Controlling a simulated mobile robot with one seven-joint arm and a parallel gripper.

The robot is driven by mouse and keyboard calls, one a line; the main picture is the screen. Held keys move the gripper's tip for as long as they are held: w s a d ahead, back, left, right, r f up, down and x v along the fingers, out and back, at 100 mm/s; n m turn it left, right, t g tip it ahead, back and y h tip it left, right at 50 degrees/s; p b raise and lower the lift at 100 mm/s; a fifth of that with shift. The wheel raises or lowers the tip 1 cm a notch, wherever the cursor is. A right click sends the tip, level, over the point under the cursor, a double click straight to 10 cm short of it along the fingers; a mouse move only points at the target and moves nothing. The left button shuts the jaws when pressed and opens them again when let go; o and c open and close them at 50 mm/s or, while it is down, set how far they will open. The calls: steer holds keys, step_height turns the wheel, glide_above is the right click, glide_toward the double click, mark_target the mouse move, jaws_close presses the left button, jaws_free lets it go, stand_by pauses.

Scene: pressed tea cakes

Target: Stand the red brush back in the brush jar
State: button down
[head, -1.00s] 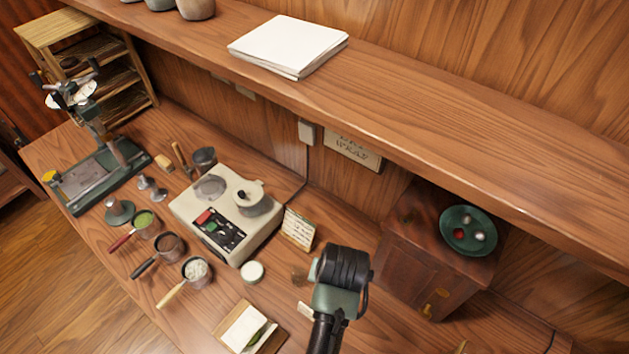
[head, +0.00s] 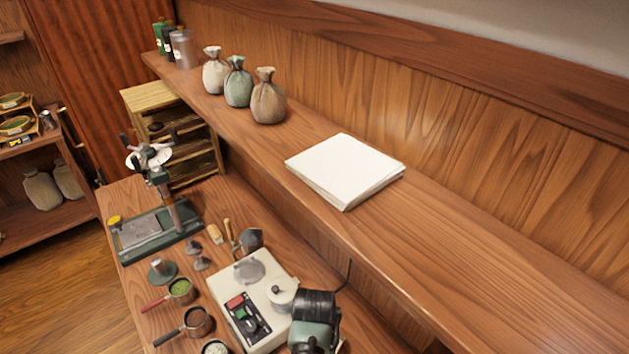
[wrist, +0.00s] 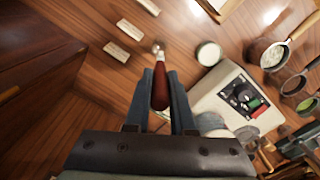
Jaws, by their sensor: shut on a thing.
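In the wrist view my gripper (wrist: 160,76) is shut on the dark red handle of the red brush (wrist: 160,90). The brush's narrow metal-coloured part points away from my gripper, over the wooden counter. Its bristles are too small to tell. In the head view only my wrist and arm show at the bottom; the fingers and brush are hidden. A dark cup (head: 251,239) stands behind the white machine, with a tan-handled tool beside it; I cannot tell whether this cup is the brush jar.
The white machine (head: 246,310) stands close to my arm; it also shows in the wrist view (wrist: 232,92). Handled pans (head: 196,322) line the counter's left side. A long shelf (head: 440,255) with paper (head: 345,168) overhangs the back. A round white tin (wrist: 209,54) and small cards (wrist: 123,54) lie on the counter.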

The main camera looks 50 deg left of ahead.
step_height(320, 180, down, 3)
steer(key=shift+r+b, duration=0.2)
steer(key=shift+b, duration=0.8)
steer(key=shift+f+b, duration=1.05)
steer(key=shift+f, duration=0.7)
steer(key=shift+f+b, duration=0.75)
steer(key=shift+f, duration=0.7)
steer(key=c, duration=0.7)
jaws_free()
step_height(320, 180, up, 13)
steer(key=shift+b, duration=0.5)
